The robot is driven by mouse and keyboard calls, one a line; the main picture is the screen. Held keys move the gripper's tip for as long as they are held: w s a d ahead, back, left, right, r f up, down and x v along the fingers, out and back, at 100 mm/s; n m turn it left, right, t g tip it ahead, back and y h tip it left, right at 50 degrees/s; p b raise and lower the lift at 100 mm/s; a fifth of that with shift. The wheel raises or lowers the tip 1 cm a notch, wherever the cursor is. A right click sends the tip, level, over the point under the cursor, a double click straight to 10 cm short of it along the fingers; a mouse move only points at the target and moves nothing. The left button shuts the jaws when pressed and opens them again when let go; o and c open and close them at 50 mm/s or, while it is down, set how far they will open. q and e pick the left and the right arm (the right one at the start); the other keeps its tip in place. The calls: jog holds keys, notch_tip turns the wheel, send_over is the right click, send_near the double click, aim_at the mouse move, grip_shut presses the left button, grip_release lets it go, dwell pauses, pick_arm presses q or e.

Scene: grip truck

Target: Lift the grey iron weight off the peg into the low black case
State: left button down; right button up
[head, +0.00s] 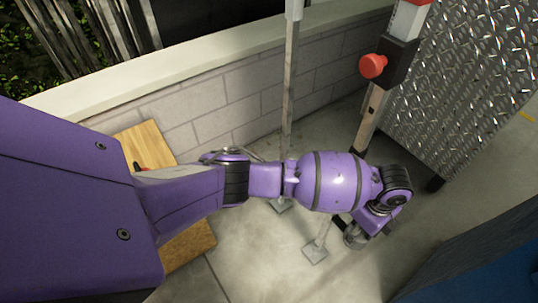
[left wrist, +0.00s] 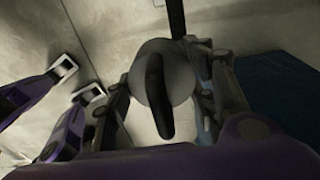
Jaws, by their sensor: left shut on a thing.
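The grey iron weight (left wrist: 183,68), a rounded body with a black handle (left wrist: 155,92), is in the middle of the left wrist view. My left gripper (head: 364,231) is low beside the foot of the post in the head view. Its fingers lie on both sides of the weight in the left wrist view, and it is shut on it. A dark bar (left wrist: 176,18) stands just beyond the weight. I cannot tell whether this is the peg or whether the weight is clear of it. I cannot make out the low black case. My right gripper is not in view.
A post with a red knob (head: 373,66) rises behind my gripper. A thin metal post (head: 290,85) stands left of it, with flat feet on the floor. A wooden board (head: 143,143) leans by the brick wall (head: 210,100). A dark blue surface (head: 500,268) lies lower right.

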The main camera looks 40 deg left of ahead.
pick_arm(q)
jog(key=s+a+p, duration=0.2)
jog(key=s+a, duration=0.2)
jog(key=s, duration=0.9)
jog(key=shift+s+r, duration=0.15)
jog(key=shift+r, duration=0.1)
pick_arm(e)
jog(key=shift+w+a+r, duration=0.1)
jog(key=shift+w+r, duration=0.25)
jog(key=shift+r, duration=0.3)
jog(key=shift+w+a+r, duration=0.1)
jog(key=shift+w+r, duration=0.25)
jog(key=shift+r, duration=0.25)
